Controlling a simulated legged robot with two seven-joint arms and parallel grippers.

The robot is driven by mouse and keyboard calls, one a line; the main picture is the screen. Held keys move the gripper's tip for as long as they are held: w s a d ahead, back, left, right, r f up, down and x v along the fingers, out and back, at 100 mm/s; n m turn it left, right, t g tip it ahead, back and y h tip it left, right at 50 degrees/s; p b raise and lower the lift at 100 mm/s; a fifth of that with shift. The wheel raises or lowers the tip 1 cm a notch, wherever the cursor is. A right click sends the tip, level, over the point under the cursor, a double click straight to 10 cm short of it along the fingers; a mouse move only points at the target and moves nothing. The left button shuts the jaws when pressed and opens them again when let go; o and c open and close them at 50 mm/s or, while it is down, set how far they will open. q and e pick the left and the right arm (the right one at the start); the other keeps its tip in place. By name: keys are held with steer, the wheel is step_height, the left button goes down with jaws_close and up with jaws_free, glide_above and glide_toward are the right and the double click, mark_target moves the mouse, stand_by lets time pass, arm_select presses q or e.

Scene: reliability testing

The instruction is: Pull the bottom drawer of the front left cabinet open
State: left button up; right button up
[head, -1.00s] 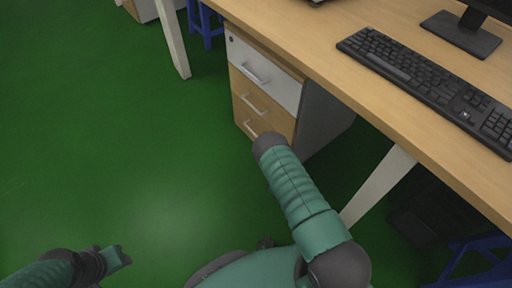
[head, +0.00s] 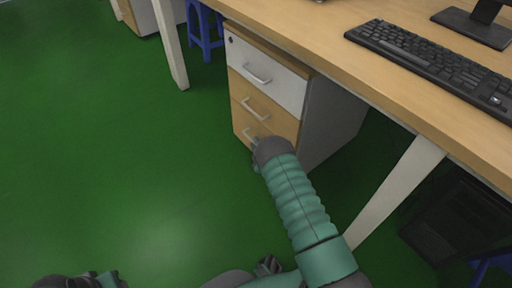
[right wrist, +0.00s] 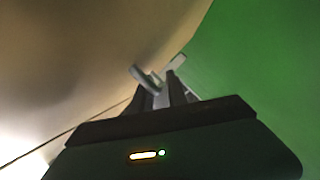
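The bottom drawer (head: 241,121) looks closed, flush with the front. My left gripper (head: 108,281) is at the bottom left edge, partly cut off, away from the cabinet.
The desk top (head: 330,54) with a keyboard (head: 430,62) overhangs the cabinet. White desk legs (head: 398,188) stand on both sides. A blue stool (head: 205,30) is behind. The green floor (head: 120,150) in front of the drawers is clear.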

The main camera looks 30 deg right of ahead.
steer(key=c, duration=0.4)
jaws_close()
steer(key=shift+s+f, duration=0.15)
stand_by(0.8)
